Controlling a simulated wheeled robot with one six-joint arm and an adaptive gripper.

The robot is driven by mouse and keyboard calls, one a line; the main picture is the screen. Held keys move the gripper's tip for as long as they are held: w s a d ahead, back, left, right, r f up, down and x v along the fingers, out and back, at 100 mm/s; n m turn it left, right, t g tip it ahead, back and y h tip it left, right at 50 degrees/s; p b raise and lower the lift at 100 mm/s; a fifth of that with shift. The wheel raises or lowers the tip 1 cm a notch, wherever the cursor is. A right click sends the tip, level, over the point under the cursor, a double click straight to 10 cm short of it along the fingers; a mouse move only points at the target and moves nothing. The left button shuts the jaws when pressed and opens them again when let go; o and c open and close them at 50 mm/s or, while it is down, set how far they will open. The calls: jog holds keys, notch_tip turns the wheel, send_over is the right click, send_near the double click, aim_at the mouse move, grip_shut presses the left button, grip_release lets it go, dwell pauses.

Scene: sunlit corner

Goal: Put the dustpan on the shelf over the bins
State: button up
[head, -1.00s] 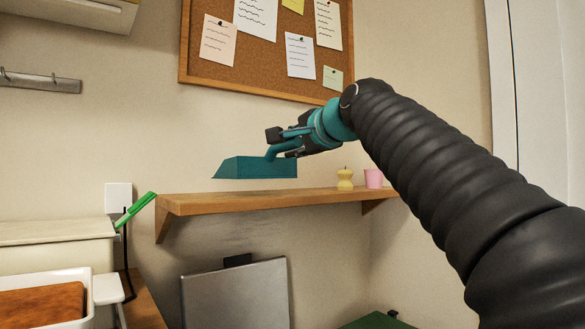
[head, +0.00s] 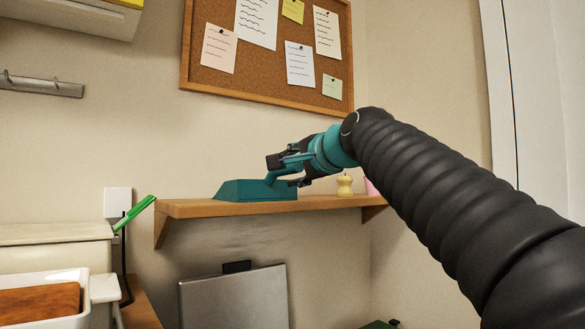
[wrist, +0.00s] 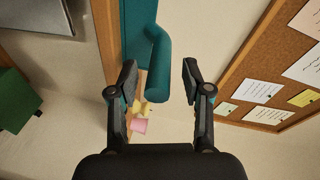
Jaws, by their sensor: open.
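The teal dustpan (head: 255,190) rests on the wooden shelf (head: 195,209), toward its left part. Its handle slants up to the right. My gripper (head: 285,172) is at the handle, just above the shelf. In the wrist view the dustpan's handle (wrist: 158,65) lies between the two spread fingers of my gripper (wrist: 158,80), with a gap on the right side. The jaws are open. The grey bin (head: 235,298) stands below the shelf; the green bin (head: 380,324) shows only at the picture's lower edge.
A yellow pot (head: 344,186) and a pink cup (head: 371,187) stand on the shelf to the right of my gripper, the cup partly hidden by my arm. A corkboard (head: 268,75) hangs above. A green-handled thing (head: 134,213) leans left of the shelf.

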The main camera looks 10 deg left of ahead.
jog(key=b+v, duration=0.1)
jog(key=v, duration=1.1)
jog(key=s+d+f+n+g+h, duration=0.15)
jog(key=d+f, duration=0.25)
jog(key=f, duration=0.4)
jog(key=s+d+f+n+h, duration=0.1)
jog(key=s+d+f+h, duration=0.2)
jog(key=f, duration=0.5)
jog(key=s+d+f+n+g+h, duration=0.1)
jog(key=d+f+h, duration=0.1)
jog(key=d+f, duration=0.5)
jog(key=s+d+f+n+g+h, duration=0.1)
jog(key=s+d+f, duration=0.2)
jog(key=f, duration=0.6)
jog(key=s+d+f+n+g+h, duration=0.1)
jog(key=s+d+f+g+h, duration=0.1)
jog(key=s+f, duration=0.5)
jog(key=s+d+f+n+g+h, duration=0.1)
jog(key=s+d+f, duration=0.3)
jog(key=f, duration=0.9)
jog(key=shift+s+n, duration=0.35)
jog(key=shift+s, duration=0.1)
